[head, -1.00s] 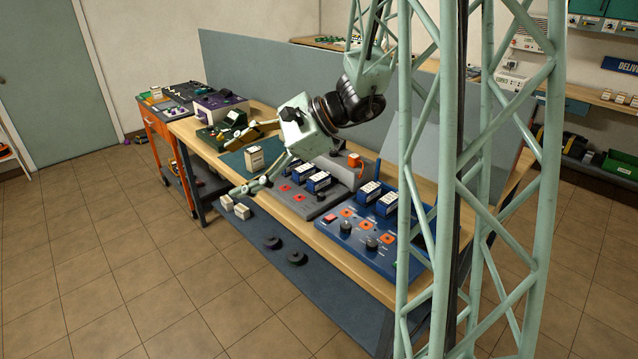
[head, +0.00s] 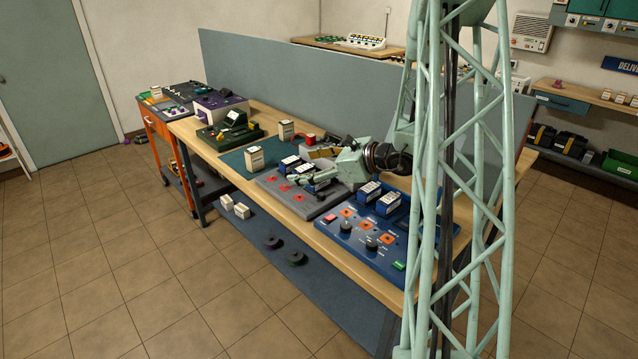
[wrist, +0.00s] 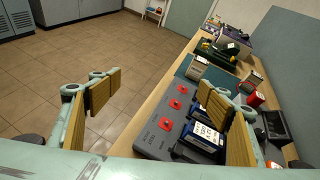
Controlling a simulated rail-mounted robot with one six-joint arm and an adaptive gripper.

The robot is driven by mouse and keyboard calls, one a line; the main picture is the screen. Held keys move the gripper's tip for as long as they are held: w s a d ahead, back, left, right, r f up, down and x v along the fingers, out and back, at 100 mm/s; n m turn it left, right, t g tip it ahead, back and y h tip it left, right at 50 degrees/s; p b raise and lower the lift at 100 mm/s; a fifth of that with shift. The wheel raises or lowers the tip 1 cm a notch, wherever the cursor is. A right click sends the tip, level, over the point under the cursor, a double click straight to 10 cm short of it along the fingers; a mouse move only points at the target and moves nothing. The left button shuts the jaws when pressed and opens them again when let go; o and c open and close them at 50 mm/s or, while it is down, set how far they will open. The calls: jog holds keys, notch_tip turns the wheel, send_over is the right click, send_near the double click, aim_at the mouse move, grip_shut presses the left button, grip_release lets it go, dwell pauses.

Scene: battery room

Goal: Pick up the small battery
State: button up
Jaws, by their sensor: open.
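My gripper (head: 303,176) is open and empty over the grey panel (head: 262,183), close to the blue-and-white batteries (head: 289,163). In the wrist view its tan-padded fingers (wrist: 158,95) are spread wide; the right one overlaps the blue batteries (wrist: 207,134). I cannot tell whether it touches them. Other blue batteries (head: 388,203) stand on the blue panel (head: 345,238). A cream battery (head: 254,158) stands upright on the dark green mat (head: 233,162); it also shows in the wrist view (wrist: 199,68). Another cream one (head: 286,130) stands behind. Which is the small battery is unclear.
A green device (head: 230,133) and a purple-topped box (head: 220,108) stand at the bench's left end. A red object (wrist: 256,99) lies near the right finger. A grey partition (head: 300,85) runs behind. Cream batteries (head: 241,211) sit on the lower shelf.

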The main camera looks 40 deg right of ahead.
jog(key=s+d+f+m+h, duration=0.1)
jog(key=d+f+m+h, duration=0.1)
jog(key=d+f, duration=0.3)
jog(key=s+d+f+m+t+h, duration=0.1)
jog(key=s+d+f+m, duration=0.1)
jog(key=d+f, duration=0.3)
jog(key=d+m, duration=0.1)
jog(key=d, duration=0.3)
jog(key=shift+d+h, duration=0.3)
jog(key=shift+h, duration=0.1)
jog(key=shift+x, duration=4.3)
jog(key=shift+x, duration=2.55)
jog(key=shift+d+f, duration=0.1)
jog(key=shift+f, duration=0.05)
jog(key=c, duration=1.3)
